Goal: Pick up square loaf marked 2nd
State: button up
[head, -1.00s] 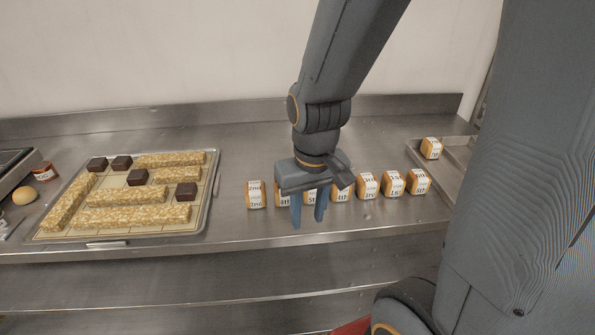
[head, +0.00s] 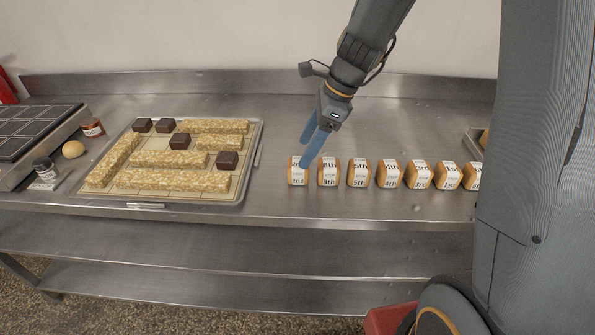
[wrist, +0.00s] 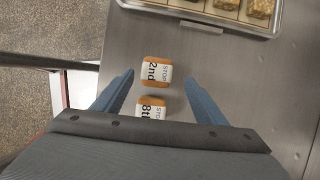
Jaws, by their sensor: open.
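The square loaf marked 2nd (head: 298,172) stands at the left end of a row of labelled loaves on the steel counter. In the wrist view the 2nd loaf (wrist: 157,71) lies ahead of and between my open fingers, its label readable. My gripper (head: 312,150) is open and empty, its blue fingers just above and beside the 2nd loaf in the head view. In the wrist view my gripper (wrist: 160,92) has the loaf marked 8th (wrist: 152,107) between its fingers, nearer the palm. I cannot tell the exact height of the fingertips above the loaves.
The loaf marked 8th (head: 328,173) stands close right of the 2nd loaf, with several more loaves farther right. A tray (head: 253,150) with pale bars and dark cubes lies to the left. The counter's front edge (head: 300,221) runs close before the row.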

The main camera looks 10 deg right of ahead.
aim_at(298, 171)
jog(key=shift+s+p+x, duration=0.1)
jog(key=shift+p+x, duration=0.2)
jog(key=shift+x, duration=1.45)
jog(key=shift+s+p+x, duration=0.15)
jog(key=shift+p+x, duration=0.1)
jog(key=shift+x, duration=1.5)
jog(key=shift+d, duration=0.15)
jog(key=c, duration=1.1)
